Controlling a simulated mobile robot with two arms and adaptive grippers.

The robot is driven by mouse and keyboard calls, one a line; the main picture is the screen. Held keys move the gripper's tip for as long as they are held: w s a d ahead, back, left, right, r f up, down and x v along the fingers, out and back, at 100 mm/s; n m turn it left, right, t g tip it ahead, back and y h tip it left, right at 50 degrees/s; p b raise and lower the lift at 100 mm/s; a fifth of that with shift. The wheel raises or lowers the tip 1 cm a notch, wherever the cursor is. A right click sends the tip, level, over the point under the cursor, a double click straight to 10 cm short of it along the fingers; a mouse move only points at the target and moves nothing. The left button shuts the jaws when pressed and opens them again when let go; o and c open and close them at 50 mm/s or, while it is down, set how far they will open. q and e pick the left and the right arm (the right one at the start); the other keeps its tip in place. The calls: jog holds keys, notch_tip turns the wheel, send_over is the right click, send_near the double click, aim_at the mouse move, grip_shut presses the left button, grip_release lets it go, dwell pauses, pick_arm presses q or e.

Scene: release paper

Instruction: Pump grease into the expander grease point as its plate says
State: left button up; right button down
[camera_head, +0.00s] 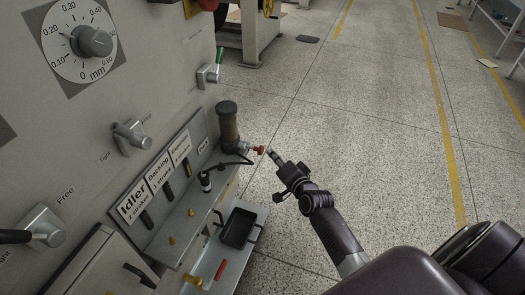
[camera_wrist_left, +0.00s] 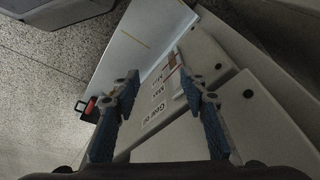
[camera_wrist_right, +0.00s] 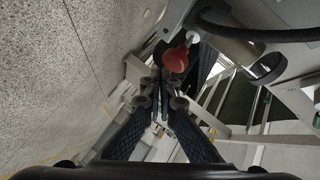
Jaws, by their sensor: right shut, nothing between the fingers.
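The grease pump (camera_head: 228,124), a dark cylinder, stands on the machine's ledge with a red-knobbed handle (camera_head: 258,149) pointing right. A dark hose runs from it to a nozzle (camera_head: 205,182) on the ledge. Three plates stand in a row: "Idler" (camera_head: 131,206), "Backing" (camera_head: 158,171) and a third (camera_head: 180,148) too small to read surely; their stroke counts are not clear. My right gripper (camera_head: 271,154) is shut and empty, just right of the red knob, which also shows in the right wrist view (camera_wrist_right: 175,59). My left gripper (camera_wrist_left: 160,84) is open and empty, seen only in its wrist view.
Levers marked "Free" and "Tight" (camera_head: 132,136) and a dial (camera_head: 92,41) stick out from the panel. A black tray (camera_head: 258,235) sits low beside the ledge. A "Gear oil" label (camera_wrist_left: 153,116) lies under my left gripper.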

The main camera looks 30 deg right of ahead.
pick_arm(q)
jog(key=shift+r, duration=0.1)
pick_arm(e)
jog(key=shift+d, duration=0.1)
pick_arm(q)
jog(key=shift+w+f, duration=0.15)
jog(key=shift+f, duration=0.3)
pick_arm(e)
jog(key=s+d, duration=0.1)
jog(key=s, duration=0.1)
jog(key=s+d, duration=0.1)
jog(key=d, duration=0.1)
jog(key=shift+s, duration=0.4)
